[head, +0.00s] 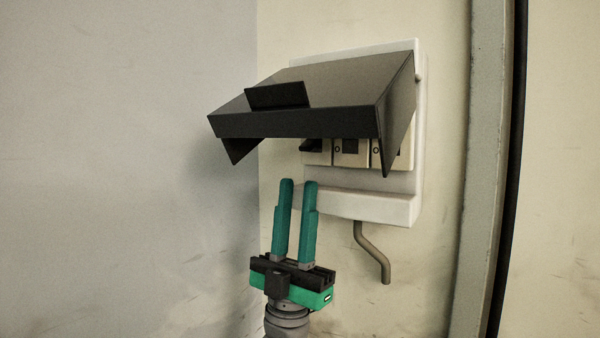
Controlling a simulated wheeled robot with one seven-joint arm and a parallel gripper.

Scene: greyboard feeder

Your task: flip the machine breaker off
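The breaker box (365,208) is a white housing on the wall. Its dark cover (340,85) is tilted up and out over the front. Under the cover, several pale breakers (350,158) show their lower parts; a dark switch piece and round marks show on them. The cover hides the upper parts, so I cannot tell the switch positions or which is the machine breaker. My gripper (299,182) points up below the cover, left of the box's lower edge. Its two teal fingers are a little apart with nothing visible between them.
A bent grey pipe (372,252) hangs below the box. A vertical post with a dark strip (508,170) stands to the right. A plain grey wall surface (120,150) lies to the left. The cover's front edge overhangs the space above my gripper.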

